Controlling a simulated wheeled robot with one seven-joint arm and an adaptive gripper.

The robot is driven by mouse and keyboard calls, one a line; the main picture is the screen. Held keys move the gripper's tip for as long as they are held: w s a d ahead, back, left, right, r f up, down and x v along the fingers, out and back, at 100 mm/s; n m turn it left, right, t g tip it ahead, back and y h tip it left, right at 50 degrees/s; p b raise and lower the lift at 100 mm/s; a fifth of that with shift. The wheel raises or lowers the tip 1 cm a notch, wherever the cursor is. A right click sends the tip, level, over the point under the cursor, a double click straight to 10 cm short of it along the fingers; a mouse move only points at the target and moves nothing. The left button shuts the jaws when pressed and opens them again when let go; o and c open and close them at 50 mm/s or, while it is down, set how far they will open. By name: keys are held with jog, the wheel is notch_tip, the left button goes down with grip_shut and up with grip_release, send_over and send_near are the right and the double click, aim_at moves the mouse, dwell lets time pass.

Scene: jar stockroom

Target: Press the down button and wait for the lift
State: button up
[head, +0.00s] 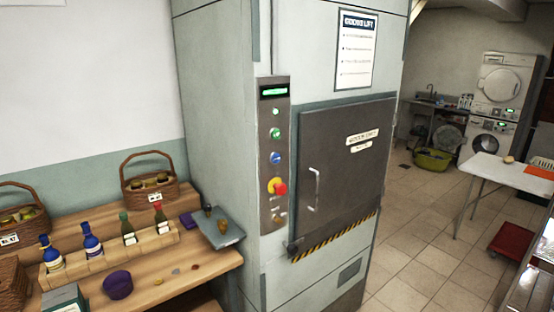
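The goods lift (225,140) is a tall grey cabinet in the middle of the head view. Its dark hatch door (340,190) with a pale handle is shut. A steel control panel (268,230) left of the door carries a lit green display (273,91), too small to read. Below it are a small pale green lamp or button (276,111), a green button (275,133), a blue button (275,158) and a red knob on yellow (278,187). I cannot read which one is down. My gripper is not in view.
A wooden bench (160,280) left of the lift holds bottles in a wooden rack (110,250), wicker baskets (155,185) and a purple pot (118,285). Tiled floor (425,245) lies open to the right. A white table (490,170) and red trolley (512,242) stand there.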

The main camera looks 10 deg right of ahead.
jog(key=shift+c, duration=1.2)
